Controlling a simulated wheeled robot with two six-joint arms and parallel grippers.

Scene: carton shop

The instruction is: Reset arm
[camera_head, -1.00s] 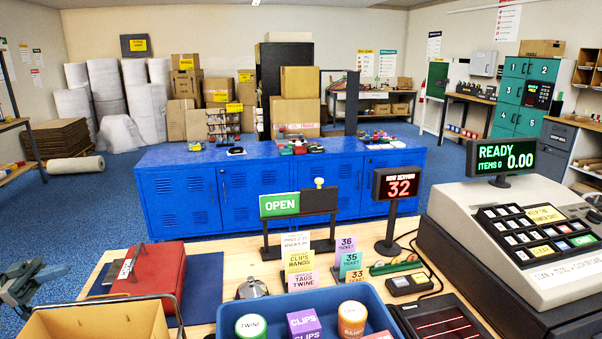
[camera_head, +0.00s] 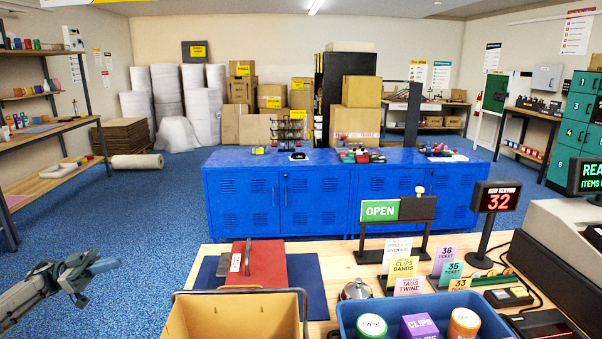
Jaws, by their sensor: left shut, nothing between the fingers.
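My left gripper (camera_head: 97,267) is at the lower left, left of the wooden counter (camera_head: 340,262) and over the blue carpet. Its fingers are together, with nothing seen between them. It touches nothing that I can see. My right gripper is not in view.
Near the gripper are a yellow bin (camera_head: 235,318) with a dark handle and a red box (camera_head: 258,265) on a blue mat. A blue tray (camera_head: 345,307) holds twine and clips. Shelves (camera_head: 40,150) stand at the left. Carpet is clear between counter and blue lockers (camera_head: 240,200).

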